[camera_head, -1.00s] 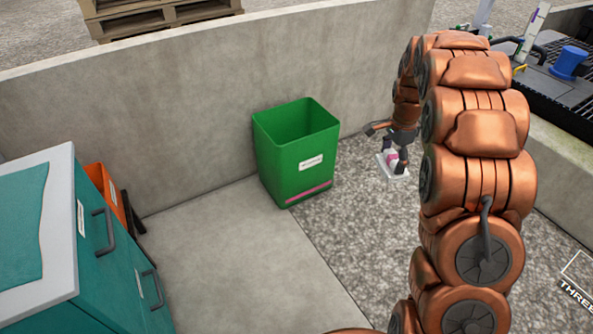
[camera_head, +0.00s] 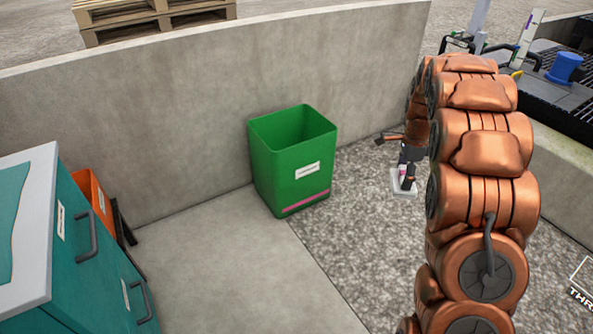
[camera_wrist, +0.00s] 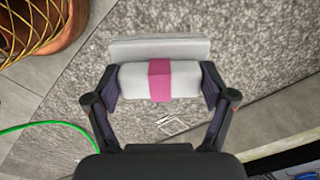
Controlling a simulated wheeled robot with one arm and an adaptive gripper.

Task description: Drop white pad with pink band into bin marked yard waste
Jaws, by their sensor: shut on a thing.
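My gripper (camera_wrist: 160,88) is shut on a white pad with a pink band (camera_wrist: 130,78). In the wrist view the pad lies across between the two dark fingers, with the pink band in its middle. In the head view the pad (camera_head: 403,185) hangs below my gripper (camera_head: 406,172), partly hidden by the fingers. A green bin (camera_head: 291,173) stands against the concrete wall, left of my gripper and apart from it. It has an open top, a white label too small to read and a pink stripe low on its front.
A teal cabinet (camera_head: 102,262) with dark handles stands at the left, with an orange bin (camera_head: 91,194) behind it. A concrete wall (camera_head: 190,110) runs behind the green bin. Dark equipment with a blue part (camera_head: 565,68) is at the upper right. The floor before the bin is clear.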

